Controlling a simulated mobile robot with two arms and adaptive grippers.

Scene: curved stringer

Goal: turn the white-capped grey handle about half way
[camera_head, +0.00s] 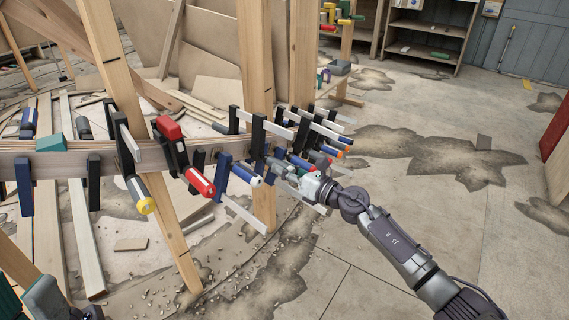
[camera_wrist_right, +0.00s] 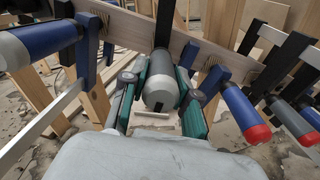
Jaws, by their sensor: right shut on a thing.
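The grey handle (camera_wrist_right: 160,80) with its pale end sits in the middle of the right wrist view, on a dark clamp at the curved wooden stringer. My right gripper (camera_wrist_right: 161,98) has its two green fingers on either side of the handle and is shut on it. In the head view my right gripper (camera_head: 302,184) is at the right end of the clamp row, and the held handle is mostly hidden there. My left gripper (camera_head: 22,298) shows only in part at the bottom left corner, away from the clamps; its opening is unclear.
Blue handles with red ends (camera_wrist_right: 245,115) stand close at the right of the held handle. A blue handle with a grey end (camera_wrist_right: 38,42) is close at the left. Several more clamps line the stringer (camera_head: 70,165). Wooden posts (camera_head: 255,60) rise behind. The floor at the right is open.

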